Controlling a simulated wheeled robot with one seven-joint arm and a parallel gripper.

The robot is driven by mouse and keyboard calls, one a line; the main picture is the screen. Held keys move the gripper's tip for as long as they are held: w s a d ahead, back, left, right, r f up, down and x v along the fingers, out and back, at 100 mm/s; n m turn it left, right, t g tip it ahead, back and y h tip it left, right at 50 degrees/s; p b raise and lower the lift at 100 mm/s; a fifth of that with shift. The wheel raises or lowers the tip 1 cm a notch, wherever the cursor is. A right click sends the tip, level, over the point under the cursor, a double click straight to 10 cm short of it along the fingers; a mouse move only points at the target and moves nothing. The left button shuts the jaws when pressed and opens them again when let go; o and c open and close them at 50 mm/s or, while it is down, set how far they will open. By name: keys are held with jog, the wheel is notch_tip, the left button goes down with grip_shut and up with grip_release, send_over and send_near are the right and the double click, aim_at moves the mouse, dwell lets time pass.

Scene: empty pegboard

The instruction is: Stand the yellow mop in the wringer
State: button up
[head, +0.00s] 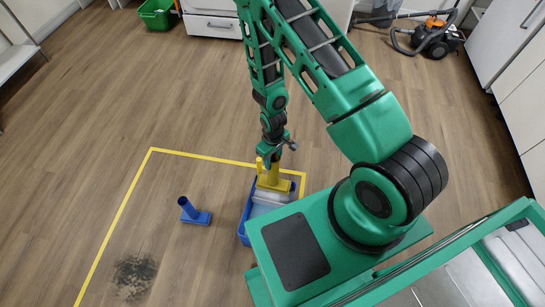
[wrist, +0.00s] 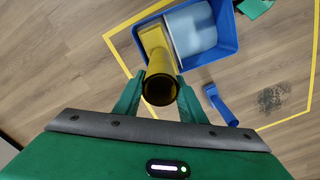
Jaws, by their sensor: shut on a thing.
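The yellow mop (head: 273,181) has a short tube handle and a flat rectangular head. My gripper (head: 268,161) is shut on its tube, which shows end-on between the green fingers (wrist: 160,90) in the wrist view. The yellow head (wrist: 153,38) is over one end of the blue bucket (wrist: 229,35), beside the pale grey wringer plate (wrist: 190,29). In the head view the wringer (head: 270,198) shows just in front of the mop head. The mop looks about upright. I cannot tell whether its head touches the wringer or hangs above it.
A blue mop (head: 190,211) stands on the floor left of the bucket, also in the wrist view (wrist: 220,106). Yellow tape (head: 125,215) bounds the area. A dark stain (head: 134,276) lies front left. A green crate (head: 157,13) and a vacuum cleaner (head: 436,38) are far back.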

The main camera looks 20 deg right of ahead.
jog(key=shift+f, duration=5.75)
jog(key=o, duration=1)
jog(key=shift+o, duration=0.2)
notch_tip(320, 180, up, 11)
jog(key=shift+f, duration=0.15)
